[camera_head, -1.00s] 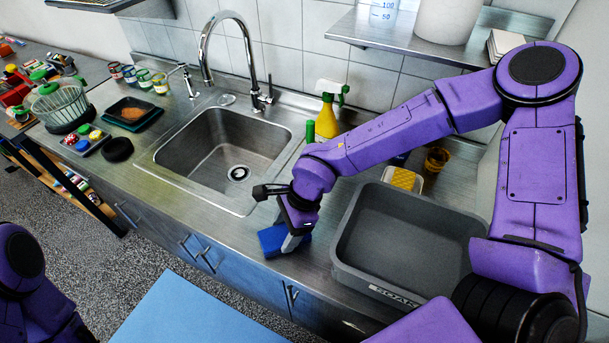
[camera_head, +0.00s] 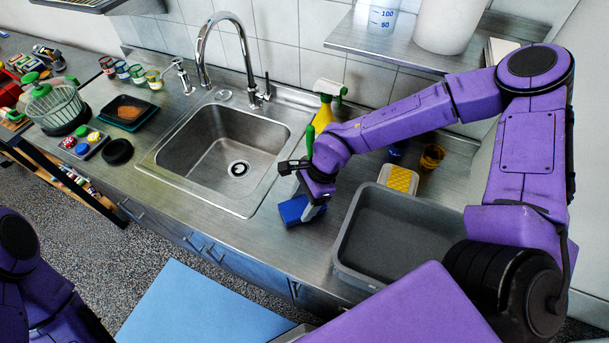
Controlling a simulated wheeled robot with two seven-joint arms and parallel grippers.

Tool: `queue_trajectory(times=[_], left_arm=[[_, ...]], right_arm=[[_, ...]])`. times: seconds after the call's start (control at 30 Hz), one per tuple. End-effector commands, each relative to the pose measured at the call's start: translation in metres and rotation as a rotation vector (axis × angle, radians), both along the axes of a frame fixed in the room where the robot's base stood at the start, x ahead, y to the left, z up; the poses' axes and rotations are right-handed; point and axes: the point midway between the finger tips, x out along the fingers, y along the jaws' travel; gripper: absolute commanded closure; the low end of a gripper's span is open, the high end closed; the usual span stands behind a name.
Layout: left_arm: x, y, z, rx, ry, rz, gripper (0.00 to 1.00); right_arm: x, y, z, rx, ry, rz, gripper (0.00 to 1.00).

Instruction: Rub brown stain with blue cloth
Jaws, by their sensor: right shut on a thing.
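The blue cloth (camera_head: 296,209) is a small blue block-like piece on the steel counter, between the sink and the grey bin. My right gripper (camera_head: 310,207) is shut on it from above, and its fingers hide part of it. The cloth appears tilted; I cannot tell whether it touches the counter. No brown stain shows on the visible counter; the cloth and gripper may cover it. My left arm (camera_head: 30,280) shows only in part at the lower left, and its gripper is out of view.
The sink (camera_head: 190,150) with its tap lies left of my right gripper. A grey bin (camera_head: 345,262) stands close on the right. A yellow sponge (camera_head: 400,179), a spray bottle (camera_head: 323,115) and an amber cup (camera_head: 432,157) are behind. Counter (camera_head: 270,238) in front of the cloth is clear.

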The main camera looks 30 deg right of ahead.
Motion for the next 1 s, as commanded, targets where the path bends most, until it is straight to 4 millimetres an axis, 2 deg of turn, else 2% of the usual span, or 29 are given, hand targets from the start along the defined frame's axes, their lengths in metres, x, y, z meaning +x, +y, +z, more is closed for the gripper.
queue_trajectory(times=[0.03,0.17,0.6,0.77,1.0], left_arm=[[0.000,0.000,0.009,0.000,0.000,0.000,0.12],[0.000,0.000,0.019,0.000,0.000,0.000,0.12],[0.000,0.000,0.014,0.000,0.000,0.000,0.12],[0.000,0.000,0.014,0.000,0.000,0.000,0.12],[0.000,0.000,0.014,0.000,0.000,0.000,0.12]], right_arm=[[0.001,0.000,0.019,0.003,-0.007,-0.001,0.62],[0.001,0.001,0.028,0.003,-0.004,0.001,0.62],[0.004,0.008,0.064,0.004,-0.006,0.015,0.62],[0.004,0.009,0.073,0.003,-0.004,0.019,0.62],[0.004,0.009,0.074,0.003,-0.003,0.019,0.62]])
